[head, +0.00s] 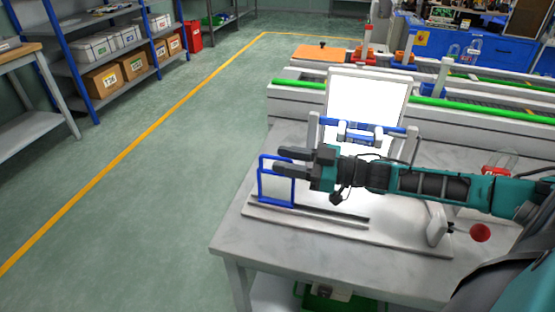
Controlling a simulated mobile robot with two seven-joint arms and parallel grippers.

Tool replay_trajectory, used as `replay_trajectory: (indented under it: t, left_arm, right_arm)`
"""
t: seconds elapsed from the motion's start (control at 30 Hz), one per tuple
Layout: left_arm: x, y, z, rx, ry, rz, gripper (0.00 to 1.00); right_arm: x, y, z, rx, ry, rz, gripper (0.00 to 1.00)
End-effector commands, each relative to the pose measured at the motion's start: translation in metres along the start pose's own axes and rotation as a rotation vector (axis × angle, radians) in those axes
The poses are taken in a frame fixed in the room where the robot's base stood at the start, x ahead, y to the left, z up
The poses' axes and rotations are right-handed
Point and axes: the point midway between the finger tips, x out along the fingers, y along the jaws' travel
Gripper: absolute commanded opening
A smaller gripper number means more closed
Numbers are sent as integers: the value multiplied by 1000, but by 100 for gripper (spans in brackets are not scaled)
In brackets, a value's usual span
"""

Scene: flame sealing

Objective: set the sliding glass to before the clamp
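The sliding glass (261,185) is a small upright blue frame at the left end of a dark rail (335,215) on the grey-white table (232,237). My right gripper (280,161) reaches in from the right, pointing left. Its two dark fingers are apart, and they overlap the upper part of the frame in the picture. I cannot tell whether they touch it. The clamp seems to be the blue bar assembly (362,139) between pale posts, right of and behind the frame. My forearm hides part of the area below it. My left gripper is not in view.
A bright white panel (368,92) stands behind the clamp. A red ball knob (480,233) is at the table's right. A conveyor with green edges (300,87) runs behind. Open floor lies left of the table, with shelves of boxes (103,80) beyond.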

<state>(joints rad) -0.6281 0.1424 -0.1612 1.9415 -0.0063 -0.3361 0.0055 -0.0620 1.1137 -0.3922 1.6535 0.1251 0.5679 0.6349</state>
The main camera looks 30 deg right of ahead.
Motion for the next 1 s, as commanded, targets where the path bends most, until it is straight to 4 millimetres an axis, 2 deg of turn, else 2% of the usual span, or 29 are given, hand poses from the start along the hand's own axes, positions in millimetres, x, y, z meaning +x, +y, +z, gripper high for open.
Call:
replay_trajectory:
  t: [0.23,0.63,1.0]
  left_arm:
    - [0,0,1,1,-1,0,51]
    - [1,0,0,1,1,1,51]
    - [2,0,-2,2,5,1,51]
  right_arm:
    - [21,0,0,1,0,2,36]
    - [25,0,1,0,-2,1,36]
    - [25,1,0,0,-2,2,1]
